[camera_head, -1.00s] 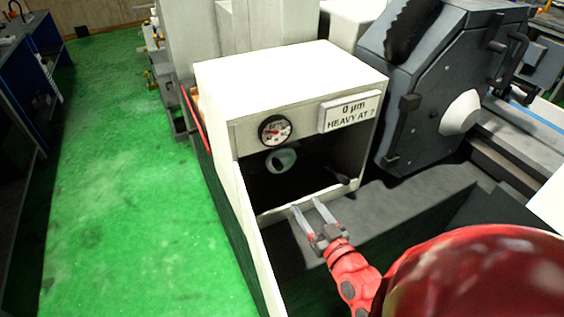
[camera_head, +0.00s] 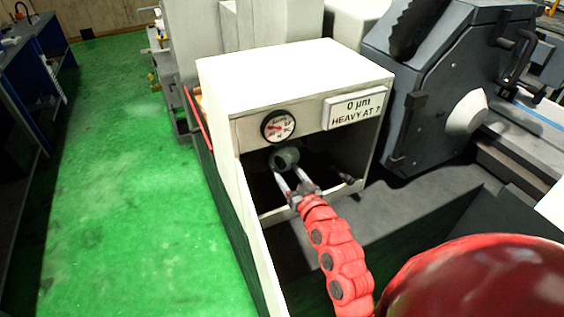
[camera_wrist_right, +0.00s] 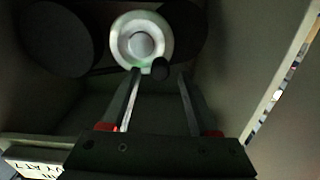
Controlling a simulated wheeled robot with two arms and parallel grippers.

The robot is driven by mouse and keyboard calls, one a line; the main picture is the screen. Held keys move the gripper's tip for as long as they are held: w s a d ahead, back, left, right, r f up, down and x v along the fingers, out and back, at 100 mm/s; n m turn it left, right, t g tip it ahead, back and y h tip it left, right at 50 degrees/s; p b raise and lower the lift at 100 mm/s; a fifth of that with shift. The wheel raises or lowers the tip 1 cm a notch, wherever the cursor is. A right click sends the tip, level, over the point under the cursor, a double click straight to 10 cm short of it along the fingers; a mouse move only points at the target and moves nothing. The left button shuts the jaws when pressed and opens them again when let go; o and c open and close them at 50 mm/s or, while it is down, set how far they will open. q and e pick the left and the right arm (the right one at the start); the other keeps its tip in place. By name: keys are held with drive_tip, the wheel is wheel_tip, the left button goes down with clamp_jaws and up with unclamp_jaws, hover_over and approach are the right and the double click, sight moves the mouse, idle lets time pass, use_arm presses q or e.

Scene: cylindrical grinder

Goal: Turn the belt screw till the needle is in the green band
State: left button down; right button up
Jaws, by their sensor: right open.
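The gauge (camera_head: 278,126) is a small round white dial with a dark rim and red marking on the white cabinet's front. It is too small to read the needle against a green band. My right gripper (camera_head: 286,171) reaches into the cabinet opening, just below a pale round hub (camera_head: 285,157). In the right wrist view the hub (camera_wrist_right: 141,40) is a bright ring with a grey centre. My right gripper (camera_wrist_right: 159,75) is open there, with a small dark round knob (camera_wrist_right: 160,68) between its fingertips. I cannot tell whether this is the belt screw. The left gripper is out of view.
The white cabinet (camera_head: 300,72) encloses the opening with walls on both sides. A dark stub (camera_head: 348,179) juts out at the opening's lower right. A grey machine head (camera_head: 440,90) stands to the right.

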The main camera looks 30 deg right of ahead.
sight(283, 167)
drive_tip(key=shift+w+p, duration=0.35)
drive_tip(key=shift+w, duration=1.45)
drive_tip(key=shift+d, duration=0.1)
clamp_jaws()
